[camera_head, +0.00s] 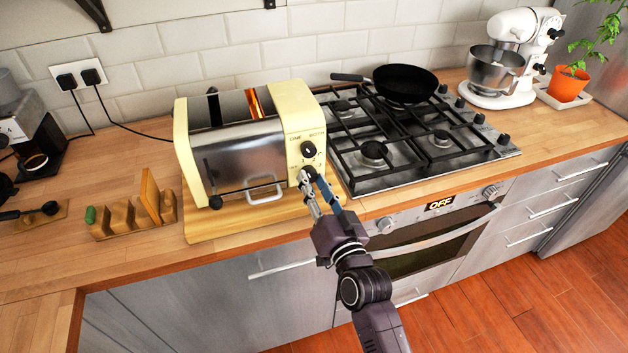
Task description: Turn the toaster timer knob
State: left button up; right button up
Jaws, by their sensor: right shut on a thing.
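The cream and steel toaster (240,158) stands on a wooden board (205,232) on the counter. A round black knob (309,149) shows uncovered on its right end panel. My right gripper (308,181) reaches up from below to the lower part of this panel, just under that knob. Its fingers are shut on a small lower knob, which they mostly hide. I cannot read which knob is the timer. Orange glowing light shows in one toaster slot. My left gripper is out of view.
The gas hob (400,150) with a black pan (405,84) lies close to the right of the toaster. A wooden rack (135,212) stands to its left. Black cords (120,124) run from wall plugs behind. A white mixer (505,60) stands farther right.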

jog(key=shift+m, duration=0.7)
jog(key=o, duration=1.2)
jog(key=shift+c, duration=0.2)
jog(key=v, duration=1.2)
